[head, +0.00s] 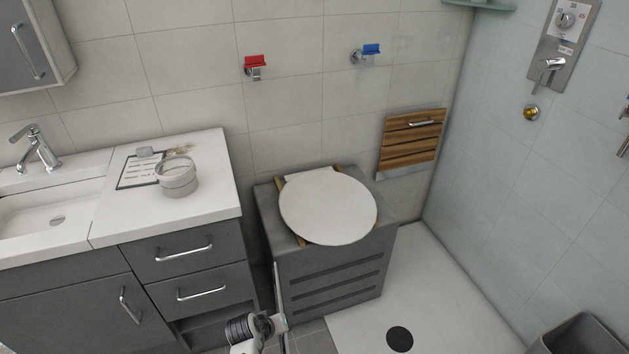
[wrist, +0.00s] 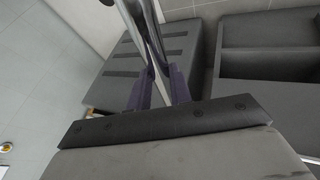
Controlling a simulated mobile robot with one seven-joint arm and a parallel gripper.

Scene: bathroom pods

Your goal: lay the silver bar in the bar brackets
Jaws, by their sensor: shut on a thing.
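The silver bar (wrist: 152,45) is between the dark fingers of my gripper (wrist: 160,88) in the wrist view. In the head view my gripper (head: 279,323) is low, at the bottom edge, shut on the bar (head: 278,290), which stands near upright beside the left front of the grey toilet box. The bar's lower end is out of the frame. Two bar brackets are on the tiled wall, well above my gripper: a red-topped one (head: 254,66) on the left and a blue-topped one (head: 368,53) on the right. Both look empty.
The grey toilet box with a round white lid (head: 328,205) stands below the brackets. A vanity counter (head: 215,205) with a round container (head: 177,178) is on the left. A wooden slatted panel (head: 411,140) is on the wall at right. The shower floor (head: 450,290) is mostly clear.

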